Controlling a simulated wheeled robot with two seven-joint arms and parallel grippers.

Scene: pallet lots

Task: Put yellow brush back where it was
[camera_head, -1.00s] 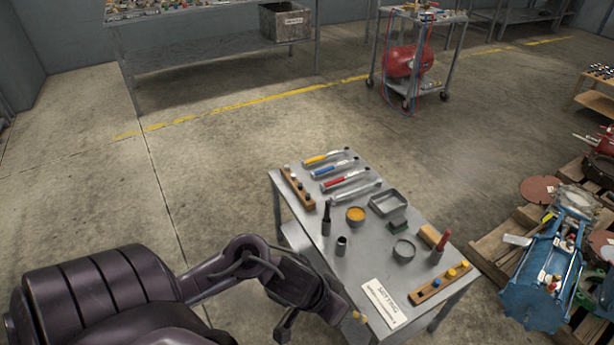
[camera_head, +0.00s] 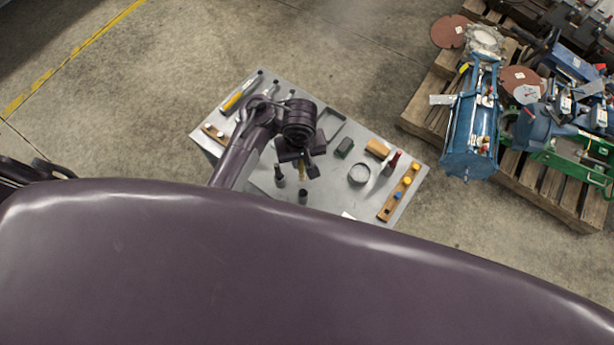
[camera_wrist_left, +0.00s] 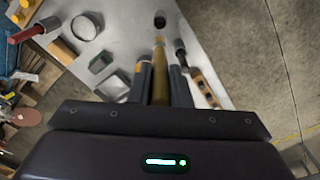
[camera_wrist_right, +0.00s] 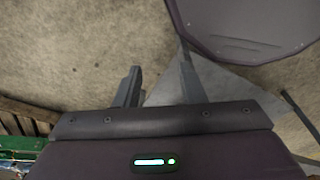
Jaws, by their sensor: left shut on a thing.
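My left gripper (camera_head: 301,160) is over the middle of the grey table (camera_head: 325,205). In the left wrist view, its jaws (camera_wrist_left: 160,72) are shut on a slim yellow-brown rod, which looks like the yellow brush (camera_wrist_left: 160,88). Its far end points toward a small dark cup (camera_wrist_left: 160,20), apart from it as far as I can tell. That cup also shows in the head view (camera_head: 303,196). A taller dark holder (camera_head: 279,176) stands beside it. My right gripper (camera_wrist_right: 157,80) is open and empty above the floor; it does not show in the head view.
A wooden block with coloured pegs (camera_head: 388,208) lies at the table's right, near a grey ring (camera_head: 359,173), a red-handled tool (camera_head: 391,163) and a dark green block (camera_head: 344,147). Another wooden block (camera_head: 213,133) is at the left. A loaded pallet (camera_head: 425,115) stands right of the table.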

